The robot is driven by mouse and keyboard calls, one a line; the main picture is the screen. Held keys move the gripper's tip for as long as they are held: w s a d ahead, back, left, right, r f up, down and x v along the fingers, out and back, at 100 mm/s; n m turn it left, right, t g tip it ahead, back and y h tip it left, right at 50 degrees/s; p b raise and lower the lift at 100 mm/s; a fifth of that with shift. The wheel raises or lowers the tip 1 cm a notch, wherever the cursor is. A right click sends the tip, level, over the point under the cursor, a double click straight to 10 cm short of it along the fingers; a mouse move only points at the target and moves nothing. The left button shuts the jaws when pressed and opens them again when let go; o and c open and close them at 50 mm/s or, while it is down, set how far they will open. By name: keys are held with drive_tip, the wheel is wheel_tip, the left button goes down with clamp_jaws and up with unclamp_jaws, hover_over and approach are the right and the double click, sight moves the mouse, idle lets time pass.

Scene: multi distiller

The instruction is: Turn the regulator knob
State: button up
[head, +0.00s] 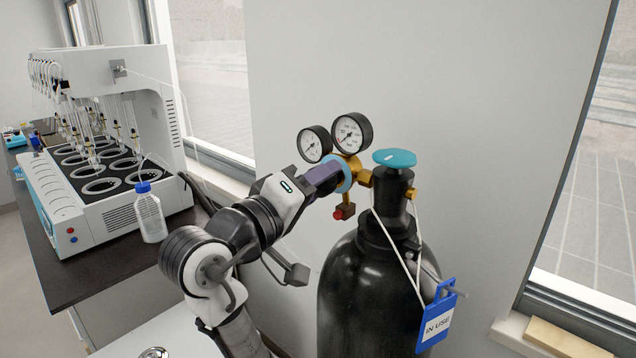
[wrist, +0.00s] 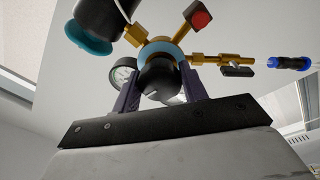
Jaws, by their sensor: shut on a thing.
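The regulator (head: 360,180) is brass with a light blue ring, mounted at the valve of a black gas cylinder (head: 365,290). Its black knob (wrist: 158,74) has a white mark and faces my wrist camera. My gripper (head: 328,178) reaches the regulator from the left. In the wrist view its two fingers (wrist: 160,92) stand on either side of the knob, shut on it. In the head view the knob is hidden behind the fingers. Two round gauges (head: 352,133) sit above the regulator, and a red part (head: 344,212) hangs below.
A teal valve handwheel (head: 394,158) tops the cylinder, close right of the regulator. A blue "IN USE" tag (head: 437,317) hangs from it on a white cord. At left, a white distiller (head: 110,150) and a blue-capped bottle (head: 150,215) stand on a dark bench (head: 90,268). The wall is close behind.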

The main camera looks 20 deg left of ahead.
idle(0.5)
drive_tip(key=o, duration=1)
drive_tip(key=shift+c, duration=0.2)
drive_tip(key=b+v, duration=0.4)
drive_tip(key=v, duration=1)
drive_tip(key=shift+r, duration=0.1)
